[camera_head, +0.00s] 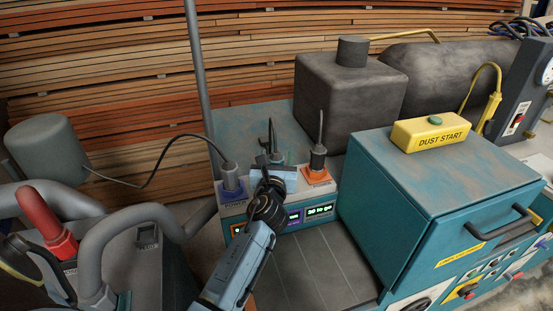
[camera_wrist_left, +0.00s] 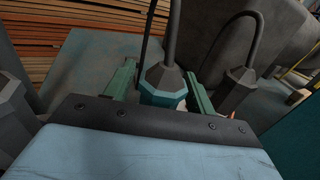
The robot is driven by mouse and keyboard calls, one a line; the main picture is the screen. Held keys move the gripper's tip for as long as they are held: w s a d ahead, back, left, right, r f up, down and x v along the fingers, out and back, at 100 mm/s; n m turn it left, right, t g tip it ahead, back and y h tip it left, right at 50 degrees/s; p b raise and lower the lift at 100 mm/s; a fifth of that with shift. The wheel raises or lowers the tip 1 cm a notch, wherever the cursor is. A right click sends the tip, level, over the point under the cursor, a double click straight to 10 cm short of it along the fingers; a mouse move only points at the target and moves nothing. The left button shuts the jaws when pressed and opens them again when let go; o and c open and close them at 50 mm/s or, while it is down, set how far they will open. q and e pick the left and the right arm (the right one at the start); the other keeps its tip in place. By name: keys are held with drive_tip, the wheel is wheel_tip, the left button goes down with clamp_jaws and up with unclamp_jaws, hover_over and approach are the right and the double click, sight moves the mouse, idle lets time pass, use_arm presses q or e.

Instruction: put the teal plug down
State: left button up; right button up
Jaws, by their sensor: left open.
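The teal plug (camera_wrist_left: 163,92) has a grey top and a cable rising from it. In the left wrist view it stands upright between the two green fingers of my left gripper (camera_wrist_left: 160,86). The fingers are open, one on each side of it. In the head view my left gripper (camera_head: 276,163) is over the middle of the socket box (camera_head: 285,222). It hides most of the plug there, and the plug's lower end is hidden, so I cannot tell how it sits. My right gripper is not in view.
A plug on a blue socket (camera_head: 232,182) stands to the left and one on an orange socket (camera_head: 317,165) to the right, both close by. A teal cabinet (camera_head: 385,215) with a yellow dust start box (camera_head: 430,134) is at the right. A grey pole (camera_head: 199,80) rises behind.

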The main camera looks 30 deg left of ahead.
use_arm(q)
drive_tip(key=v, duration=1.2)
drive_tip(key=shift+f, duration=0.1)
